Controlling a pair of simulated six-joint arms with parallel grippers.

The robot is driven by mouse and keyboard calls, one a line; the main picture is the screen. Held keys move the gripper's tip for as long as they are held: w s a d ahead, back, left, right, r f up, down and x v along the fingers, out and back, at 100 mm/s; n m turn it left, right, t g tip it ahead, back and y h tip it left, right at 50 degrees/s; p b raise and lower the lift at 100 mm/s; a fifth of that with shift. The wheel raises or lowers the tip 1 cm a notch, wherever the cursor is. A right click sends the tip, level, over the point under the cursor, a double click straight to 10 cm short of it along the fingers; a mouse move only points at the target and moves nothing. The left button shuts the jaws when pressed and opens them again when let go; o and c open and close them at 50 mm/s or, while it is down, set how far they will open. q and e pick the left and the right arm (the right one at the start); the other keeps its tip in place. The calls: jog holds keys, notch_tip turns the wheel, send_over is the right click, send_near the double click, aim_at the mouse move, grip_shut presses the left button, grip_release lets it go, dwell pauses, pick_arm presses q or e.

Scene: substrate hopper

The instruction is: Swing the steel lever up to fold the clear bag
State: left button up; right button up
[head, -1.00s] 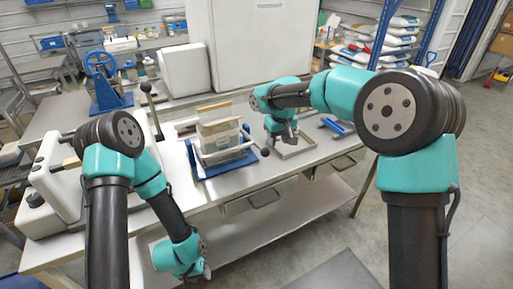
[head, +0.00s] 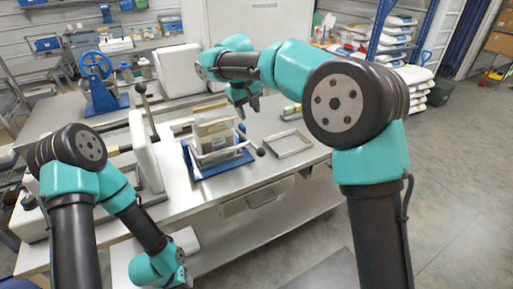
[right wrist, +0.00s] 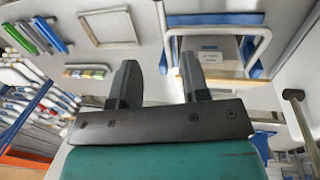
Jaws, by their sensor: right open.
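The clear bag (head: 214,128), with pale contents, stands upright in a fixture on a blue base (head: 212,170). A bent steel lever (head: 222,153) runs around the bag's front, with a black knob (head: 260,152) at its right. My right gripper (head: 248,108) is open and empty, above and behind the bag's right side, apart from the lever. In the right wrist view, the open fingers (right wrist: 160,85) point toward the bag (right wrist: 216,48) and the steel bar (right wrist: 222,31). My left gripper (head: 180,276) is low, in front of the table; its fingers are unclear.
A flat metal frame (head: 288,143) lies right of the fixture. A white machine (head: 147,150) with a black-knobbed upright rod (head: 141,90) stands at left. A blue wheel press (head: 98,80) stands behind. The table's front strip (head: 235,188) is clear.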

aim_at(257, 147)
jog(key=d+f, duration=0.1)
jog(key=f, duration=0.4)
jog(key=w+d+f, duration=0.1)
jog(key=f, duration=0.4)
jog(key=d+f, duration=0.1)
jog(key=f, duration=0.5)
jog(key=shift+w+f, duration=0.1)
jog(key=shift+w, duration=0.1)
grip_shut()
